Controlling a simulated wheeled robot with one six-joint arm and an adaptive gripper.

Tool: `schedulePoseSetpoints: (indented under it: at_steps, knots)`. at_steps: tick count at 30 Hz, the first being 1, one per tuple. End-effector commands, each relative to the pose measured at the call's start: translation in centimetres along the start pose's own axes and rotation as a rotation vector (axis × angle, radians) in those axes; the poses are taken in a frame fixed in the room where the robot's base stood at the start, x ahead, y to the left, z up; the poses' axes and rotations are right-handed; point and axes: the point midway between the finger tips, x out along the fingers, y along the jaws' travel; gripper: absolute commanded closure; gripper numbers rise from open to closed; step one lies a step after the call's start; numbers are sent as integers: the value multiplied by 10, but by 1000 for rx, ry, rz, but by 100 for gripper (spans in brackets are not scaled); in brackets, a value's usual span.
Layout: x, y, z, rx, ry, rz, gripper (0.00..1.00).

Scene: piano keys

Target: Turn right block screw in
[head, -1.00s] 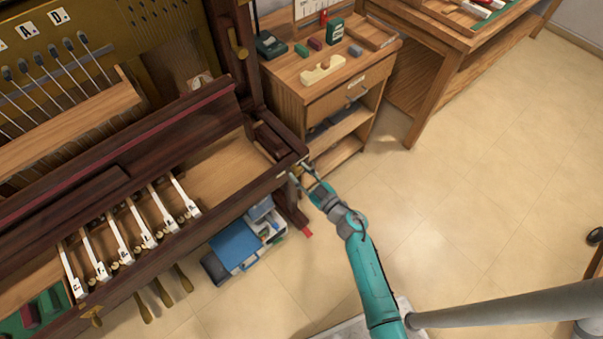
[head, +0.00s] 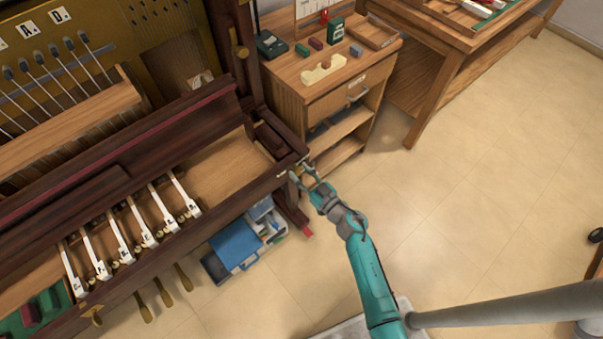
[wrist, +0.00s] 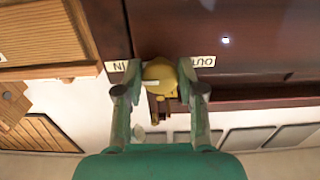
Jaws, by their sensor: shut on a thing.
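The right block screw is a brass-yellow knob (wrist: 160,76) on the dark wooden front of the piano's right end, centred in the wrist view. An "IN" label (wrist: 118,66) is on its left and an "OUT" label (wrist: 203,62) on its right, both upside down there. My gripper (wrist: 161,68) is shut on the knob, one finger on each side. In the head view my gripper (head: 302,173) is at the front right corner of the piano, below the dark right block (head: 275,143). The screw's thread is hidden.
Several white keys (head: 118,236) lie in the keybed to the left, with a bare wooden stretch (head: 222,168) beside the block. A blue case (head: 237,246) stands on the floor below. A wooden cabinet (head: 325,95) stands close behind. The floor to the right is open.

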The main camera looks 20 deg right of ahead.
Motion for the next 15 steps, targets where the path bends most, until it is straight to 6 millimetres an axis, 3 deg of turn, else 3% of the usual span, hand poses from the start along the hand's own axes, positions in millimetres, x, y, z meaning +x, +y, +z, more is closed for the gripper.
schedulePoseSetpoints:
  at_steps: [1, 3, 4, 15]
  knots:
    - [-1, 0, 2, 1, -3, 2, 59]
    - [-1, 0, 2, 1, -3, 2, 41]
    - [-1, 0, 2, 1, -3, 1, 38]
    - [-4, 0, 1, 0, -2, 1, 38]
